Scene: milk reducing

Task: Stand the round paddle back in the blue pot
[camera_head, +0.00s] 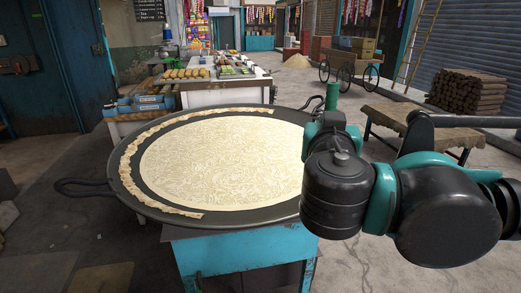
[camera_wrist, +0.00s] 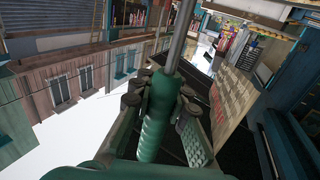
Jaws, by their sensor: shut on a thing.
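My gripper (camera_wrist: 160,103) is shut on a ribbed green handle (camera_wrist: 153,128) in the wrist view. A metal shaft (camera_wrist: 180,38) runs from this handle out past the top edge, so it appears to be the paddle. Its round end is out of view. In the head view a green handle end (camera_head: 331,96) sticks up above my wrist, right of the wide pan; my arm hides the gripper there. I cannot clearly make out the blue pot in either view.
A wide dark pan (camera_head: 124,207) of pale milk, with a creamy strip along its left rim, rests on a blue stand (camera_head: 240,255). Behind it stands a counter (camera_head: 225,97) with food trays. A wooden bench (camera_head: 415,120) and stacked logs (camera_head: 467,91) are at right.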

